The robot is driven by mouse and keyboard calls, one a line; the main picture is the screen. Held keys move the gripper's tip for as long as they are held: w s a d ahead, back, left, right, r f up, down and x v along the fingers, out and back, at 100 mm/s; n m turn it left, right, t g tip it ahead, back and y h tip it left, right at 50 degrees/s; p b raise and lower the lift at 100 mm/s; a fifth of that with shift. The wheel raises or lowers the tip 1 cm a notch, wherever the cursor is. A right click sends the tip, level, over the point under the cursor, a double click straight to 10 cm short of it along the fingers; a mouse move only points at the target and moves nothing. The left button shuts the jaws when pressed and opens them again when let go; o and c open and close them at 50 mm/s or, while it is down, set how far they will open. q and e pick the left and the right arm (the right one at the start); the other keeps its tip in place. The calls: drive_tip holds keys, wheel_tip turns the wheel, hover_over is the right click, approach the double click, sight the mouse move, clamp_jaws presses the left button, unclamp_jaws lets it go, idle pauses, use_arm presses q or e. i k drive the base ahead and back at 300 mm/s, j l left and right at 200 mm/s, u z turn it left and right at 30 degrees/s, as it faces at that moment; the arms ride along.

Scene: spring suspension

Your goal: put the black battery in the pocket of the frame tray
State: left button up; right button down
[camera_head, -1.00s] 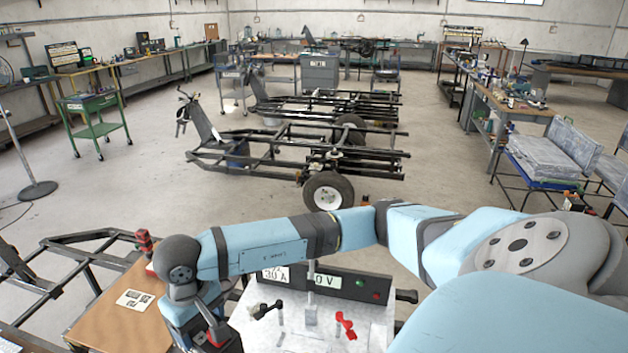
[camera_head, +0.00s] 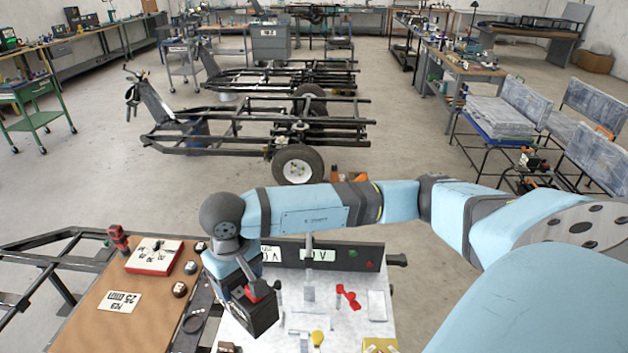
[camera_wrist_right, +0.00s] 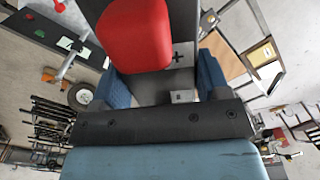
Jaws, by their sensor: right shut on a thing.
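My right gripper (camera_head: 255,290) is shut on the black battery (camera_head: 250,315), a dark block with a red part on top. It hangs over the left part of the pale work surface (camera_head: 300,315) in the head view. In the right wrist view the red part (camera_wrist_right: 133,35) fills the upper middle, and a plus mark shows on the battery (camera_wrist_right: 178,55) between the blue fingers. A black tubular frame (camera_head: 45,262) shows at the lower left of the head view. I cannot make out the tray's pocket. My left gripper is not in view.
A brown board (camera_head: 115,318) with a red-and-white box (camera_head: 153,257) and small parts lies left of the battery. A black panel (camera_head: 330,256) with labels stands behind the pale surface. A red clamp (camera_head: 348,296) and a yellow bulb-shaped piece (camera_head: 317,338) lie on it.

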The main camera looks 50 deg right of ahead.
sight(307, 323)
drive_tip(key=i+j+z, duration=0.3)
drive_tip(key=j+z, duration=0.2)
drive_tip(key=z, duration=0.15)
drive_tip(key=i+j+z, duration=0.15)
drive_tip(key=j+z, duration=0.15)
drive_tip(key=i+j+z, duration=0.1)
drive_tip(key=j+z, duration=0.2)
drive_tip(key=j, duration=0.1)
